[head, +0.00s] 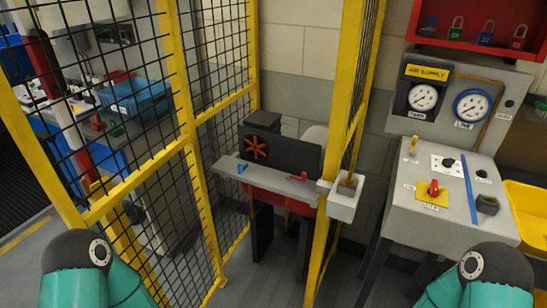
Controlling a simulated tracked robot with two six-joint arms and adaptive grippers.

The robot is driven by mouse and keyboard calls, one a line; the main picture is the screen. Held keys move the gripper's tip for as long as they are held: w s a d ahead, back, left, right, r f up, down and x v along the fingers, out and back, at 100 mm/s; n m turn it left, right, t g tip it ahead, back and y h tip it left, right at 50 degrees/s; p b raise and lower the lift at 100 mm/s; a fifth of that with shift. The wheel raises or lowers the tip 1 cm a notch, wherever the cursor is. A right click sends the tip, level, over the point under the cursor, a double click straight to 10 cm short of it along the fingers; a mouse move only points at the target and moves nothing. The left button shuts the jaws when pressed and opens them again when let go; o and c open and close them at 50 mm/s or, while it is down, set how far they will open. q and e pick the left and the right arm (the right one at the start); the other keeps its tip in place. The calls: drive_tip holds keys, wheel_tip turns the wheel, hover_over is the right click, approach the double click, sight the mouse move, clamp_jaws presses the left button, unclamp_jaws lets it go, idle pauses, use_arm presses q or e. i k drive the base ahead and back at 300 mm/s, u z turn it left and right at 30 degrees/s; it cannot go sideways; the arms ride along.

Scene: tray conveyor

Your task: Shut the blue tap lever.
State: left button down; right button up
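A small blue lever (241,168), which looks like the blue tap lever, sits at the left end of a grey horizontal bar (268,178). A red lever (299,176) sits further right on the same bar. The blue lever is too small to tell its exact angle. The bar stands in front of a dark panel with a red-orange handwheel (255,148). My two teal arms show at the bottom left and bottom right corners, well away from the levers. Neither gripper is in view.
A yellow-framed mesh fence (193,172) stands at left, with a yellow post (341,140) right of the bar. A grey console (440,205) with a red knob (434,187) and gauges (424,97) stands at right. A yellow bin (528,215) is at far right.

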sight(240, 169)
drive_tip(key=z, duration=0.15)
drive_tip(key=i, duration=0.5)
drive_tip(key=z, duration=0.4)
drive_tip(key=k, duration=0.9)
drive_tip(key=z, duration=0.15)
drive_tip(key=i, duration=0.9)
drive_tip(key=u, duration=0.1)
